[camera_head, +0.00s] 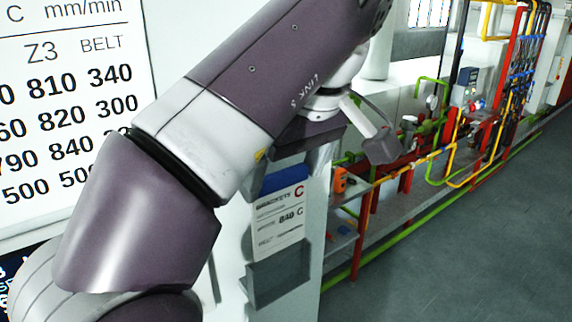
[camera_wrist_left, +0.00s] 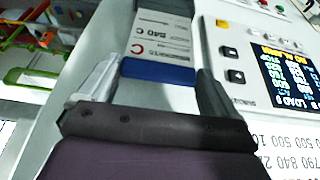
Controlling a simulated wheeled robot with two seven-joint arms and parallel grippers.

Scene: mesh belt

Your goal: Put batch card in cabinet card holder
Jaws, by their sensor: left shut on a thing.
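The batch card (camera_head: 279,222) is white with a blue top band and reads BRACKETS C and 840 C. It hangs in front of the white cabinet face in the head view. My left gripper (camera_head: 287,177) is shut on the card near its blue band, partly hidden by my arm. In the left wrist view the card (camera_wrist_left: 163,38) lies between the two fingers, its print upside down. The dark grey card holder (camera_head: 279,278) is an open pocket on the cabinet, just below the card's lower edge. Whether they touch is unclear. My right gripper is not in view.
A white board with printed numbers (camera_head: 60,110) stands at the left. The left wrist view shows a control panel with buttons and a lit screen (camera_wrist_left: 277,68). Red, green and yellow pipework (camera_head: 410,165) runs at the right. Grey floor (camera_head: 470,250) there is clear.

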